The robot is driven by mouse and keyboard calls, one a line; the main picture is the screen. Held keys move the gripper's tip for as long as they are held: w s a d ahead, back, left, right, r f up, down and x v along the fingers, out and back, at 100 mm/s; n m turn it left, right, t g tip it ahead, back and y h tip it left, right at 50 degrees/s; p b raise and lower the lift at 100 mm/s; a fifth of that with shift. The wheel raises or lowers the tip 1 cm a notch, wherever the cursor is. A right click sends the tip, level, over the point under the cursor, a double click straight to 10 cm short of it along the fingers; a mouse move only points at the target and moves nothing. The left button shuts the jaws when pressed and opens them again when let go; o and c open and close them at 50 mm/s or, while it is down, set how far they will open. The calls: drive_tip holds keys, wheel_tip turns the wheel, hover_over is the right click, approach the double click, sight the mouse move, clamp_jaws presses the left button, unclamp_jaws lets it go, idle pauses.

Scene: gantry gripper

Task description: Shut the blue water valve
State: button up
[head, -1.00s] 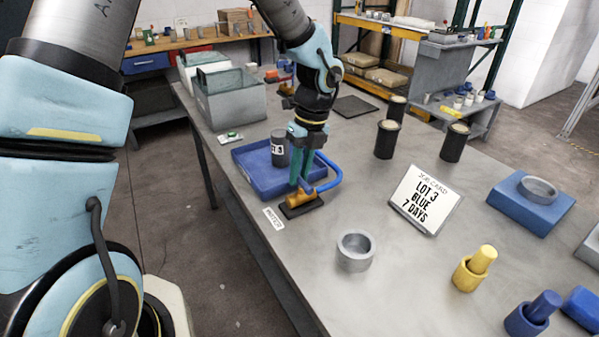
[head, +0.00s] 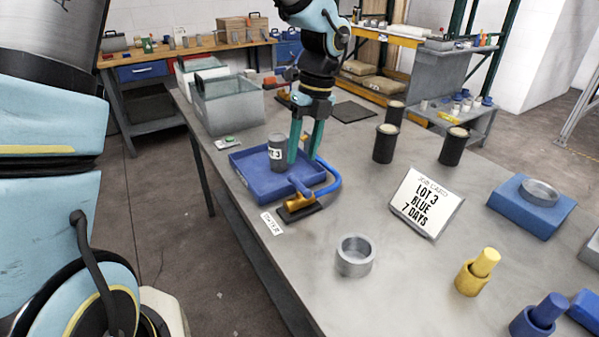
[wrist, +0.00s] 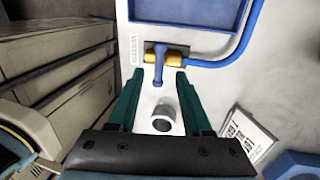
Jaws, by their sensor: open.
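The water valve has a brass body (head: 297,207) with a blue lever (head: 300,187) on a dark base at the table's left edge. A blue hose (head: 331,183) curves from it to the blue tray (head: 252,185). In the wrist view the lever (wrist: 158,68) lies across the brass body (wrist: 173,58), at a clear angle to it. My gripper (head: 303,160) is open above and behind the valve, its green fingers spread and empty. In the wrist view the fingers (wrist: 159,75) frame the lever's end without visible contact.
A grey can (head: 277,148) stands in the tray beside my fingers. A grey cup (head: 355,258), a job card (head: 425,202) and dark cylinders (head: 385,145) stand to the right. Glass-topped bins (head: 228,105) are behind. The table between valve and card is clear.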

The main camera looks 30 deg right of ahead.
drive_tip(key=shift+d+r+b, duration=0.15)
drive_tip(key=shift+d+r, duration=0.05)
drive_tip(key=shift+r, duration=0.8)
drive_tip(key=shift+d+r+b, duration=0.15)
drive_tip(key=shift+d+r, duration=0.05)
drive_tip(key=shift+r, duration=0.8)
drive_tip(key=w+a+f+n+h, duration=0.1)
drive_tip(key=w+a+n, duration=0.2)
drive_tip(key=a+n, duration=0.55)
drive_tip(key=w+a+f+n, duration=0.2)
drive_tip(key=a+n, duration=0.5)
drive_tip(key=a, duration=0.2)
drive_tip(key=s+a+f+n+t+h, duration=0.1)
drive_tip(key=s+a+f+n, duration=0.1)
drive_tip(key=a+n, duration=1.4)
drive_tip(key=s+n, duration=0.1)
drive_tip(key=n, duration=0.1)
drive_tip(key=shift+a+n+t, duration=0.35)
drive_tip(key=shift+a+t, duration=0.05)
